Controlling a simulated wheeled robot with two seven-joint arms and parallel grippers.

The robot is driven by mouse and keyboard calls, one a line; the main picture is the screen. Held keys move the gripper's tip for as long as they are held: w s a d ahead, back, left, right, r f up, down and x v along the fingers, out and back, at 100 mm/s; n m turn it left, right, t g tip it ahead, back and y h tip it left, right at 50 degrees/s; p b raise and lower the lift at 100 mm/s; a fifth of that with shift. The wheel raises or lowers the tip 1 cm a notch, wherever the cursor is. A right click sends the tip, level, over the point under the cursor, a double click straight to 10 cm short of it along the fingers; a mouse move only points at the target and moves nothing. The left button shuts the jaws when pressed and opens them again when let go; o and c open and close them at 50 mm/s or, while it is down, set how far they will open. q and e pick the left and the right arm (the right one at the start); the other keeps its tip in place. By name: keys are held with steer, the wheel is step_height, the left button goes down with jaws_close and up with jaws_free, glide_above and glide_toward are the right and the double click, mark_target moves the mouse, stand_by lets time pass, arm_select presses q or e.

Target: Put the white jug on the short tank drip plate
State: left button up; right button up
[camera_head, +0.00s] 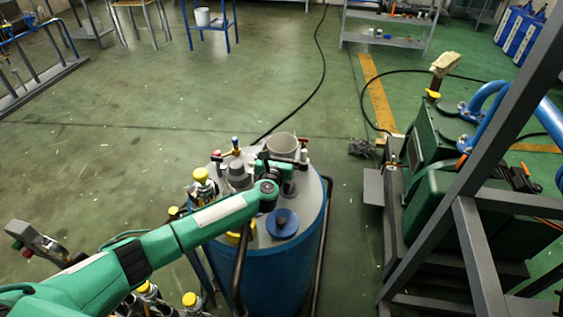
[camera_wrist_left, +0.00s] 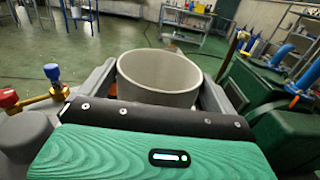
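The white jug (camera_head: 283,145) is a pale, open-topped cylinder above the grey top of the blue tank (camera_head: 275,270) in the head view. In the left wrist view, the jug (camera_wrist_left: 160,75) stands upright between the two fingers, its rim towards me, and fills the gap. My left gripper (camera_head: 277,168) is closed around it; the fingers (camera_wrist_left: 158,95) meet its sides. Its base is hidden, so I cannot tell if it touches anything below. I cannot make out a drip plate. My right gripper is not in view.
A blue round cap (camera_head: 282,222) and yellow-topped valves (camera_head: 200,176) crowd the tank top. A green machine (camera_head: 430,205) behind a dark metal frame (camera_head: 470,240) stands at the right. A white bucket (camera_head: 202,17) sits on a blue stand. Green floor (camera_head: 120,130) is mostly free.

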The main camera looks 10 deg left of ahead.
arm_select(q)
steer(key=c, duration=1)
steer(key=shift+r, duration=0.1)
